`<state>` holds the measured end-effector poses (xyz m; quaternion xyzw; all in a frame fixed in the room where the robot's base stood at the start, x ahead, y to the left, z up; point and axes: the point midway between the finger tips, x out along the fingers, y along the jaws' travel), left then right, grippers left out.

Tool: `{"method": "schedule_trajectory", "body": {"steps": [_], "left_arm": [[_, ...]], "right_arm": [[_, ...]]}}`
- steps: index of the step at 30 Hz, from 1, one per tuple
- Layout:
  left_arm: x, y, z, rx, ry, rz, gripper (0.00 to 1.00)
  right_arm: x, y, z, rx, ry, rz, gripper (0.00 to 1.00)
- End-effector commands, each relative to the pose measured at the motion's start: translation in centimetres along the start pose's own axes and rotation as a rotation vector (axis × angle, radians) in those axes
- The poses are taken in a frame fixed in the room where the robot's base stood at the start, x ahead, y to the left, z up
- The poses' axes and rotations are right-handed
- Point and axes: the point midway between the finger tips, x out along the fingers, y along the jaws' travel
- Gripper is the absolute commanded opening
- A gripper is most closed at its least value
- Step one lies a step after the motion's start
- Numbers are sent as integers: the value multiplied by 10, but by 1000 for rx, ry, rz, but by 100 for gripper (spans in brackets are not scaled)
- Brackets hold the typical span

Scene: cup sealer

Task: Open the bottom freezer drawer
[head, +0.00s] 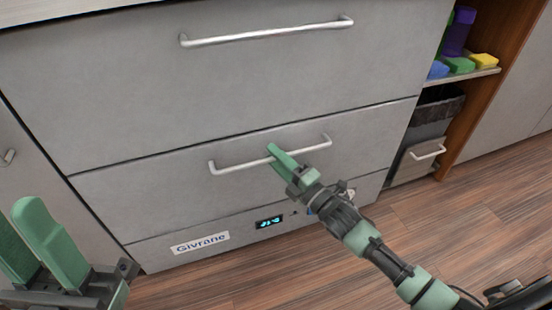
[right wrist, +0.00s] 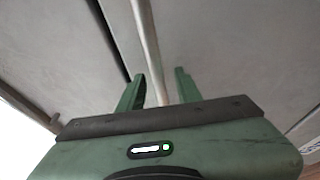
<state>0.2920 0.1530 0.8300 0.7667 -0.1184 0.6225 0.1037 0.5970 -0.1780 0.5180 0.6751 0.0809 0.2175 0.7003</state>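The bottom freezer drawer (head: 160,195) is a grey front panel with a pale bar handle (head: 232,165), and it looks shut. The handle also runs through the right wrist view (right wrist: 147,40). My right gripper (head: 281,156) is at the middle of this handle, its green fingers on either side of the bar. In the right wrist view its fingertips (right wrist: 160,74) stand apart, with a small gap beside the bar. My left gripper (head: 20,215) is at the lower left of the head view, away from the drawer handle, with its fingers apart and empty.
An upper drawer (head: 130,80) with its own bar handle (head: 265,33) is above, shut. Below is a strip with a Givrane label (head: 200,242) and a lit display (head: 269,223). A bin (head: 425,130) and a shelf (head: 465,74) stand at right. The wooden floor (head: 430,215) in front is clear.

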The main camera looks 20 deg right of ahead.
Motion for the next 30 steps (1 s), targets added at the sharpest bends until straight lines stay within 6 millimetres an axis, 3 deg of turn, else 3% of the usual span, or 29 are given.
{"method": "schedule_trajectory", "body": {"steps": [2, 5, 30], "left_arm": [[0, 0, 0, 0, -1, 0, 36], [0, 0, 0, 0, -1, 0, 36], [0, 0, 0, 0, -1, 0, 36]], "right_arm": [[0, 0, 0, 1, 0, 0, 29], [0, 0, 0, 1, 0, 0, 1], [-1, -1, 0, 1, -1, -1, 0]]}}
